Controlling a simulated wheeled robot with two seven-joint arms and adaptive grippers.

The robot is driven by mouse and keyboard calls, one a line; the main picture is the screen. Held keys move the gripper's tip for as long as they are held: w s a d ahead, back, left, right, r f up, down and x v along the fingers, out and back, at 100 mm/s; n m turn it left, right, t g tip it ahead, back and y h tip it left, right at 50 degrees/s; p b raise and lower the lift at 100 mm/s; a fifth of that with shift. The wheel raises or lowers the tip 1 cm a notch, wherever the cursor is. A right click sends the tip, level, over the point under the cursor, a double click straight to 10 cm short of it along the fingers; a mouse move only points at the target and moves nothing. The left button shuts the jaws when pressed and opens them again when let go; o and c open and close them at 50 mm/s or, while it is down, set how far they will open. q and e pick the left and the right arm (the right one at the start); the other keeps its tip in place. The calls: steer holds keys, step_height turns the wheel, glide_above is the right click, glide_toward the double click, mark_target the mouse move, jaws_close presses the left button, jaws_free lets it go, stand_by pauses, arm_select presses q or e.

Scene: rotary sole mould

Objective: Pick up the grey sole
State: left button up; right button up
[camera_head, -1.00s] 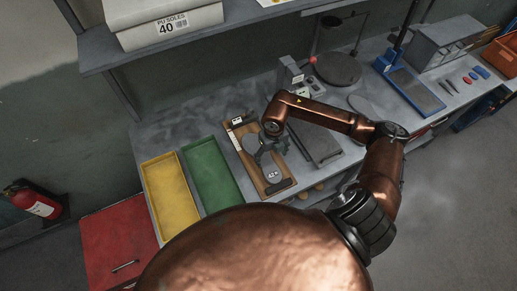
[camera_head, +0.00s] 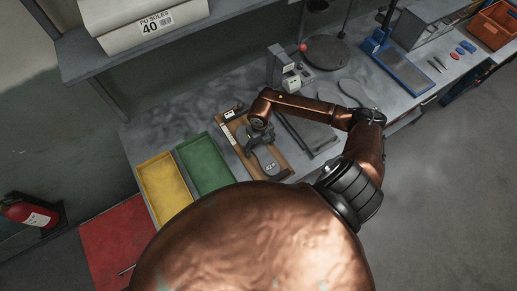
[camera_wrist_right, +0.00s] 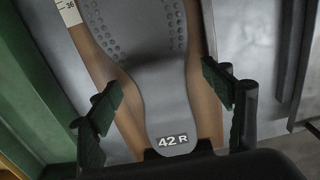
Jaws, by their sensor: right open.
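The grey sole (camera_wrist_right: 152,75) lies on a brown wooden board (camera_wrist_right: 207,95) and fills the middle of the right wrist view. Its heel end carries a dark label reading "42 R". In the head view the sole (camera_head: 268,163) shows partly, its upper part hidden under my right gripper (camera_head: 260,142). In the right wrist view my right gripper (camera_wrist_right: 170,100) is open, with one green-padded finger on each side of the sole's narrow part, apart from it. My left gripper is not in view.
A green tray (camera_head: 207,165) and a yellow tray (camera_head: 163,188) lie left of the board. A dark flat plate (camera_head: 312,135) lies to its right. A small machine (camera_head: 281,68) and a round dark plate (camera_head: 328,52) stand behind. A shelf (camera_head: 110,52) overhangs the back left.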

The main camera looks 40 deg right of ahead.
steer(key=shift+f, duration=0.2)
steer(key=c, duration=1.4)
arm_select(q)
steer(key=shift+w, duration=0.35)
